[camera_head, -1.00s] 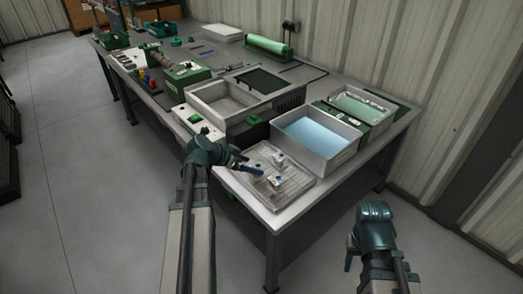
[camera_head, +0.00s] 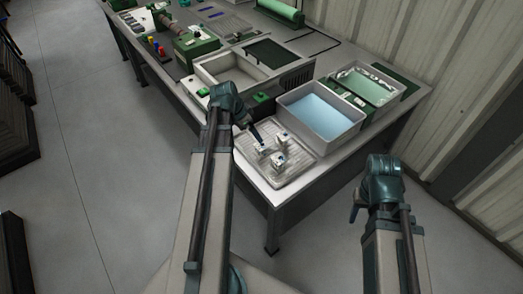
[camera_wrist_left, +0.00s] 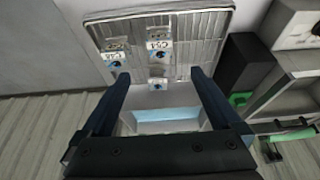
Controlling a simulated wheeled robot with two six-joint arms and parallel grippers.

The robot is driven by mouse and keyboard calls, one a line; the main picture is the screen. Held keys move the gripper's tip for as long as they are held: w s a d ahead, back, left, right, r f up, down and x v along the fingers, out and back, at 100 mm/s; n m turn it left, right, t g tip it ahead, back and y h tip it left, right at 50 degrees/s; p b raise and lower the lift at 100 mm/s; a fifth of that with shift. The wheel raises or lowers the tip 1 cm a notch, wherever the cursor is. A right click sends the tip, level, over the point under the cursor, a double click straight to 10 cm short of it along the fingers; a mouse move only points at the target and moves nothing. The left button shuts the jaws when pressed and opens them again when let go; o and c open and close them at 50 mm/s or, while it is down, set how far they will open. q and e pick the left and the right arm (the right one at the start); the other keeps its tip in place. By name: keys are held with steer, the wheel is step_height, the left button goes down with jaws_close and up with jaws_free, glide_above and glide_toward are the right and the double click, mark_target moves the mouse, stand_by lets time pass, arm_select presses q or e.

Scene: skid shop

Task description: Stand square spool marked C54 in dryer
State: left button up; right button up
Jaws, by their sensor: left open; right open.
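Three small white spools with blue parts stand on a ribbed tray (camera_head: 298,171). In the left wrist view, the label on the middle spool (camera_wrist_left: 158,46) seems to read C54. The label on the spool beside it (camera_wrist_left: 114,52) is different and hard to read. The third spool (camera_wrist_left: 158,85) shows between my left fingertips, lower in that view. My left gripper (camera_head: 255,132) is open over the tray and holds nothing. My right gripper (camera_head: 355,207) is open and empty, off the bench's right end. A grey open box with a dark mesh panel and vented side (camera_head: 295,79) may be the dryer.
A tray of blue liquid (camera_head: 318,115) stands right behind the spool tray. A green-liquid tray (camera_head: 368,86) is beyond it.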

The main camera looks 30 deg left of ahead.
mark_target(261, 145)
arm_select(q)
steer(key=b+x, duration=0.6)
steer(key=x, duration=0.1)
steer(key=shift+w+f, duration=0.1)
steer(key=shift+f, duration=0.15)
steer(key=b+x, duration=0.5)
steer(key=shift+f, duration=0.2)
steer(key=shift+r, duration=0.1)
jaws_close()
steer(key=shift+r, duration=0.1)
